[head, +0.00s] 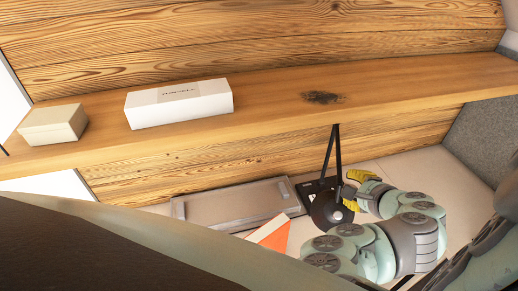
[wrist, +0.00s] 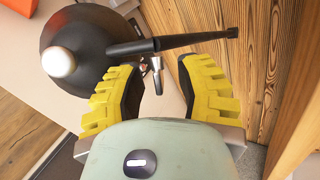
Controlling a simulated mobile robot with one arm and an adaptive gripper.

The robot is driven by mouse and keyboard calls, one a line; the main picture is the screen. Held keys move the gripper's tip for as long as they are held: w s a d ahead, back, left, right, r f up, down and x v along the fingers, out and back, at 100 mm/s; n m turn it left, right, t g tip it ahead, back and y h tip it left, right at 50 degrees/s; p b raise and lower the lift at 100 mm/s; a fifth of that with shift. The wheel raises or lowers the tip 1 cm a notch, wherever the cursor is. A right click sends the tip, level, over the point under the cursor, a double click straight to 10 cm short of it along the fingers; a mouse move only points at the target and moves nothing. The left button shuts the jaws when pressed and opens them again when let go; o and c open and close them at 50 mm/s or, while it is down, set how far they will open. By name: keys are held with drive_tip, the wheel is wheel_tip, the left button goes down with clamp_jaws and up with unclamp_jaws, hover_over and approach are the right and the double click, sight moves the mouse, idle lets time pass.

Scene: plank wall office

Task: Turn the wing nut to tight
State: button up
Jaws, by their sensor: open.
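A small metallic part that looks like the wing nut (wrist: 156,74) shows in the wrist view, beside the joint of a black desk lamp (wrist: 95,45). My gripper (wrist: 155,72) is open, with one yellow-backed finger on each side of this part and a gap to both. The lamp's round shade and white bulb (wrist: 59,62) lie to the left, and its dark rod runs right across the view above the fingertips. In the head view the lamp (head: 325,212) stands below the shelf and my gripper (head: 353,190) is at its right side. The wing nut cannot be made out there.
A wooden shelf (head: 270,95) runs above the lamp, carrying a long white box (head: 180,104) and a smaller beige box (head: 54,125). A grey tray (head: 230,204) and an orange-and-white object (head: 270,233) lie left of the lamp. The plank wall (wrist: 255,60) is close on the right in the wrist view.

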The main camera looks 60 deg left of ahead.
clamp_jaws()
idle(0.4)
drive_tip(key=shift+r+p, duration=0.15)
drive_tip(key=shift+p, duration=0.35)
